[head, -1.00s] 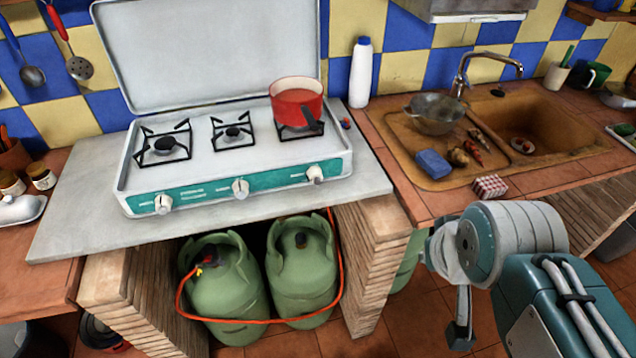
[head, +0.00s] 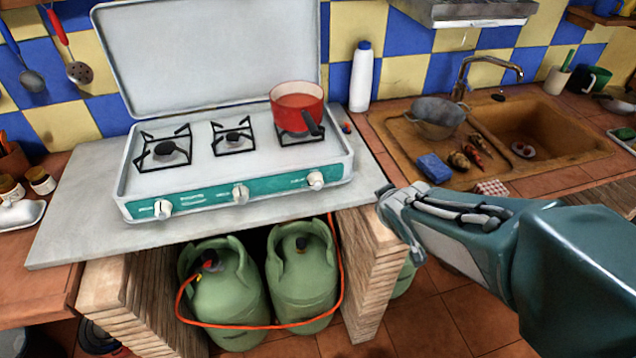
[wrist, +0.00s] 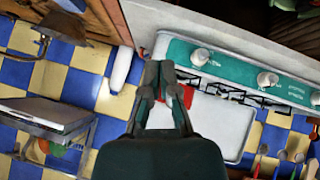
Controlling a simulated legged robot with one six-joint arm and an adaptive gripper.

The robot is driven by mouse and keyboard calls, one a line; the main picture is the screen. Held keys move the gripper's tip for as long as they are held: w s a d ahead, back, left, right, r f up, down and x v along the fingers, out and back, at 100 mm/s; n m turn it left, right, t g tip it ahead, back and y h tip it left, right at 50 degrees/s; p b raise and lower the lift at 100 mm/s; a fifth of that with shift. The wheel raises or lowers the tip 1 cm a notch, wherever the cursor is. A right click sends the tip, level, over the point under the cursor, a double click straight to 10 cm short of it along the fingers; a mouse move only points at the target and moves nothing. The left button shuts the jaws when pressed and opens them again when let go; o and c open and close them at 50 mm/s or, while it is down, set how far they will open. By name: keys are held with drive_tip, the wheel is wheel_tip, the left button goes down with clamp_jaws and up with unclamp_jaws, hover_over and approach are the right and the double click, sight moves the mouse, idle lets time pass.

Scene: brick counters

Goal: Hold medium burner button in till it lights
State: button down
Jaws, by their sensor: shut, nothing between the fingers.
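The white camping stove (head: 235,160) with a teal front panel stands on a grey slab, its lid raised. Its front has three white knobs: left (head: 163,209), middle (head: 240,194) and right (head: 315,180). The right knob also shows in the wrist view (wrist: 200,57). I cannot tell which belongs to the medium burner. No flame shows on the bare left and middle burners; a red pot (head: 297,105) covers the right one. My gripper (wrist: 159,66) is shut and empty, apart from the knobs. In the head view my arm reaches in right of the stove; the fingers are not clear there.
A white bottle (head: 361,78) stands behind the stove's right corner. The sink (head: 545,130) holds a metal colander (head: 437,117) and a blue sponge (head: 433,167) on its drainboard. Green gas bottles (head: 300,275) stand below the slab. The space before the stove front is clear.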

sight(318, 186)
drive_tip(key=w+a+f+n+y, duration=0.2)
drive_tip(key=a+f+n+y, duration=0.2)
drive_tip(key=a+f, duration=0.5)
drive_tip(key=shift+w+a+f+n+g+y, duration=0.35)
drive_tip(key=shift+w+a+n+g+y, duration=0.05)
drive_tip(key=shift+a+n, duration=0.1)
drive_tip(key=w, duration=0.2)
drive_tip(key=w+a, duration=0.1)
drive_tip(key=w, duration=0.2)
drive_tip(key=w+a, duration=0.1)
drive_tip(key=w, duration=0.2)
drive_tip(key=shift+w+a, duration=0.15)
drive_tip(key=shift+w, duration=0.1)
drive_tip(key=shift+w, duration=0.15)
idle(0.7)
drive_tip(key=shift+w+r, duration=0.15)
drive_tip(key=shift+w, duration=0.05)
